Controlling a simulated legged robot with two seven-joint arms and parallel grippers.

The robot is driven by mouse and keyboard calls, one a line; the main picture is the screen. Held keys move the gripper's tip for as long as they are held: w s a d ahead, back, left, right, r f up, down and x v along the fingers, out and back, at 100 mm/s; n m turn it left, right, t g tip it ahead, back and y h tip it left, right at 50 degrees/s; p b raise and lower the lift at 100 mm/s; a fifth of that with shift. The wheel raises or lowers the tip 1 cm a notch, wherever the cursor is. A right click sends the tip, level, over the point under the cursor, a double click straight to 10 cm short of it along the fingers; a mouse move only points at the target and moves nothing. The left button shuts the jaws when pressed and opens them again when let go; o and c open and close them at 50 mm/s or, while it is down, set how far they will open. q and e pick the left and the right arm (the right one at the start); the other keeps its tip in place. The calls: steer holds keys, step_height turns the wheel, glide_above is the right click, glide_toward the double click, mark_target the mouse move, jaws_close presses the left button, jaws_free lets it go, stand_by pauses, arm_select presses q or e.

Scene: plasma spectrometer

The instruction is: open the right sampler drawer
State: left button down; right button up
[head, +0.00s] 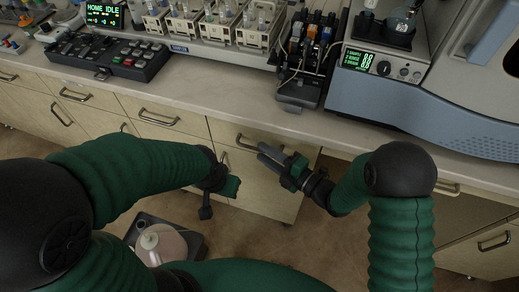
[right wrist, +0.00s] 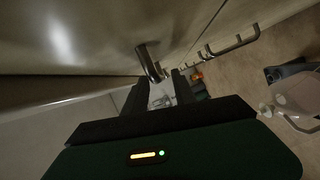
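The wooden drawer front (head: 228,129) under the counter, below the black tool rack, looks closed and has a metal bar handle (head: 245,140). My right gripper (head: 266,153) is at this handle, its fingers partly covering it. In the right wrist view the two dark fingers (right wrist: 158,88) stand apart, with the near end of the handle (right wrist: 148,62) just beyond and between their tips. I cannot tell whether they touch it. My left gripper (head: 228,187) hangs in front of the cabinet to the left, and its fingers do not show clearly.
More drawers with bar handles (head: 158,118) line the cabinet to the left. A dark tray with a jug (head: 162,243) is low on the floor side.

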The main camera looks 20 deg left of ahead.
mark_target(257, 150)
steer(key=x, duration=0.3)
steer(key=shift+a+f, duration=0.1)
steer(key=shift+a, duration=0.1)
steer(key=shift+d, duration=0.2)
jaws_close()
steer(key=shift+s, duration=0.1)
stand_by(0.9)
